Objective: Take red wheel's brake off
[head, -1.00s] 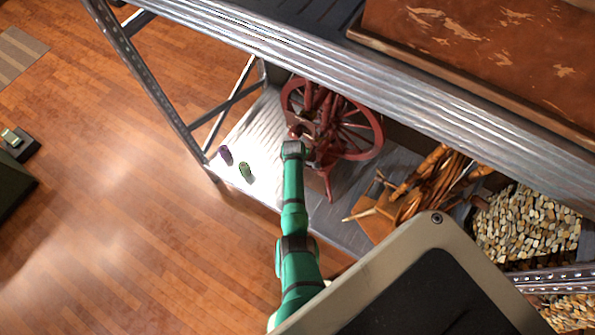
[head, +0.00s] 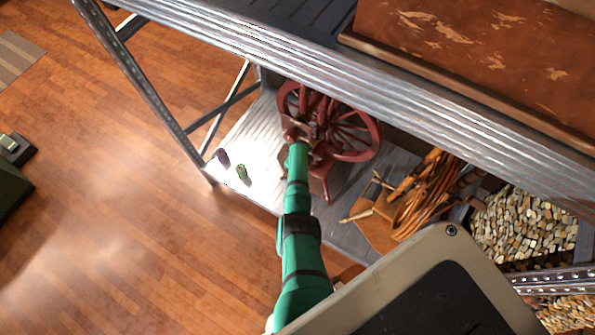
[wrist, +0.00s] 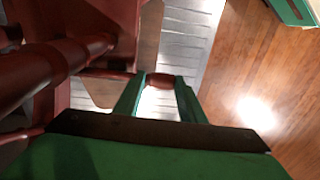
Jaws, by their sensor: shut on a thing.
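The red spinning wheel (head: 351,140) stands on the lower metal shelf in the head view. Its large spoked wheel is to the right, with a leg toward the shelf's front. My green arm reaches it from below, and its end hides part of the frame. In the wrist view, red-brown beams of the wheel (wrist: 40,70) fill the left side. My gripper (wrist: 162,83) is shut on a short red-brown piece (wrist: 166,77) between its green fingertips. I cannot tell whether this piece is the brake or whether it is still joined to the frame.
A purple spool (head: 223,156) and a green spool (head: 243,174) are on the shelf left of the wheel. The upper shelf edge (head: 330,75) hangs over the wheel. Open wooden floor (head: 120,240) lies to the left.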

